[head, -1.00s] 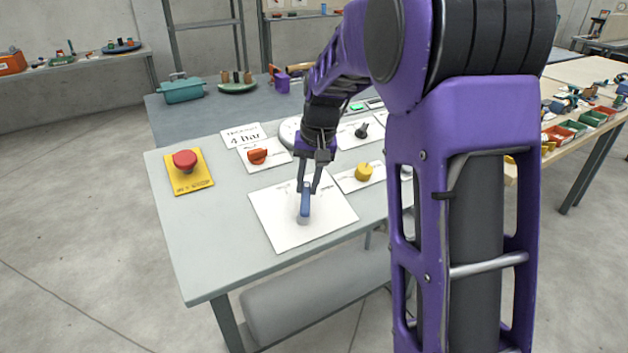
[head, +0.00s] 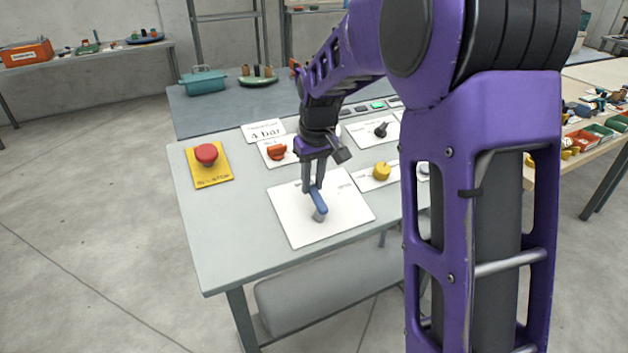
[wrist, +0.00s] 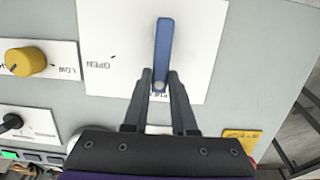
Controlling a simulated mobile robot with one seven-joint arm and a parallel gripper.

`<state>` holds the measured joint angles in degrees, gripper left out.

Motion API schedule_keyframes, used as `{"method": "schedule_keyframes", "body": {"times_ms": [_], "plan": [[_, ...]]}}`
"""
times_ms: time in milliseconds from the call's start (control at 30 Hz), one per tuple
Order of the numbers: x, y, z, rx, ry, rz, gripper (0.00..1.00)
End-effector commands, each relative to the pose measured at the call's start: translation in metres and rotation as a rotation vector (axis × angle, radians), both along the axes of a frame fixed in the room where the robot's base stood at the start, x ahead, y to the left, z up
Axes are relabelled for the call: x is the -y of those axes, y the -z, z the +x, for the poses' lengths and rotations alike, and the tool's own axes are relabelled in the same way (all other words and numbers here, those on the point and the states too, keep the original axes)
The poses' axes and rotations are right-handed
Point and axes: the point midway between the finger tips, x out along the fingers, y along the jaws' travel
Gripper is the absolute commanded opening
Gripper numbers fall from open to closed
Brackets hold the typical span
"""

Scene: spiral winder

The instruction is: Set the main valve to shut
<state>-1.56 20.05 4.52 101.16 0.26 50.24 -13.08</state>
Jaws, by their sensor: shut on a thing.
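The main valve is a blue lever (head: 318,203) on a pale round hub, on a white card (head: 350,212) on the grey bench. The lever points away from the bench's front edge, leaning a little left in the head view. My gripper (head: 313,187) is shut on the lever's far end. In the wrist view my two fingers (wrist: 160,82) flank the end of the blue lever (wrist: 164,42). The word OPEN (wrist: 99,65) reads upside down on the card, left of the lever there. Another printed word by the fingertips is partly hidden.
A red emergency button (head: 206,154) on a yellow plate stands left. A red knob (head: 277,152), a yellow knob (head: 382,170) and a black knob (head: 381,130) sit behind and right of the card. Bare bench top lies left of the card.

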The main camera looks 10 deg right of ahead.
Motion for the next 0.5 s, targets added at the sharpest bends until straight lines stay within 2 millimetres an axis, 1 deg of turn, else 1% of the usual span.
{"method": "schedule_keyframes", "body": {"times_ms": [333,367,500], "plan": [[-0.0010,-0.0011,0.0005,0.004,-0.008,-0.002,0.00],[-0.0010,-0.0011,0.0005,0.004,-0.008,-0.002,0.28],[-0.0009,-0.0009,0.0003,0.003,-0.007,-0.001,0.54]]}}
